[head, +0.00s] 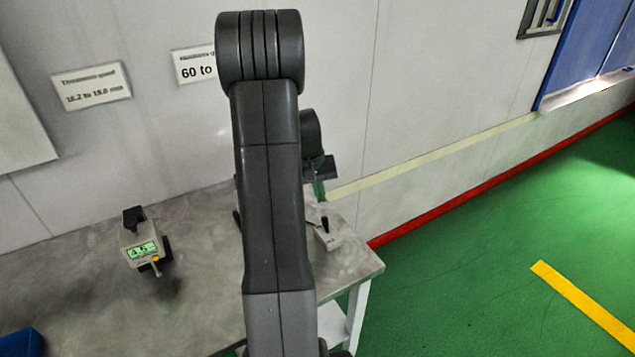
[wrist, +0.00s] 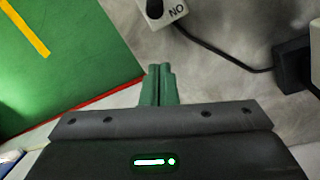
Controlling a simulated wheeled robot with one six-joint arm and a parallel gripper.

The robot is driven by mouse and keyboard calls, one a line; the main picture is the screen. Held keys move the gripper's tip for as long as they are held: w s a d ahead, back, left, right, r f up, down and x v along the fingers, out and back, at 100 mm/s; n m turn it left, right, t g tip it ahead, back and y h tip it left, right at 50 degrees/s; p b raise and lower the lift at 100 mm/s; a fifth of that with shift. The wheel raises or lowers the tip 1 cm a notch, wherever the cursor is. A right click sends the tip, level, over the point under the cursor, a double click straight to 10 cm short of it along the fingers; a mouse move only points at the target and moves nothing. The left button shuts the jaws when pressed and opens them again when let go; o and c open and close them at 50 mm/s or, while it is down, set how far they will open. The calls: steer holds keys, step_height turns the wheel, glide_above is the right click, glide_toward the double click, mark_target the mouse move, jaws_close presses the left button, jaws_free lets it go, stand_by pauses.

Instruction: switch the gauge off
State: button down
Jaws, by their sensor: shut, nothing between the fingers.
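The gauge (head: 141,246) stands on the grey bench at the left in the head view, a pale unit with a black top. Its green display is lit and seems to read 4.5. A small pale switch box (head: 327,236) with a dark lever sits near the bench's right end. In the wrist view the switch box (wrist: 163,10) is cut off by the top edge and shows the letters "ON" upside down. My gripper (wrist: 159,70) is shut and empty, its green fingertips apart from the box in that picture. In the head view my arm partly hides the gripper (head: 319,188).
A dark cable (wrist: 215,52) runs from the switch box towards a black block (wrist: 295,70). Two wall signs (head: 91,87) hang behind the bench (head: 205,290). A blue object (head: 20,342) is at the lower left. Green floor (head: 480,265) lies clear to the right.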

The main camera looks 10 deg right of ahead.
mark_target(326, 225)
steer(key=f, duration=0.3)
steer(key=shift+s+d+f, duration=0.15)
steer(key=shift+d+f, duration=0.15)
steer(key=s, duration=0.1)
steer(key=s+r+p, duration=0.1)
steer(key=s, duration=0.1)
steer(key=shift+a+p, duration=0.2)
steer(key=shift+p, duration=0.1)
steer(key=shift+s, duration=0.3)
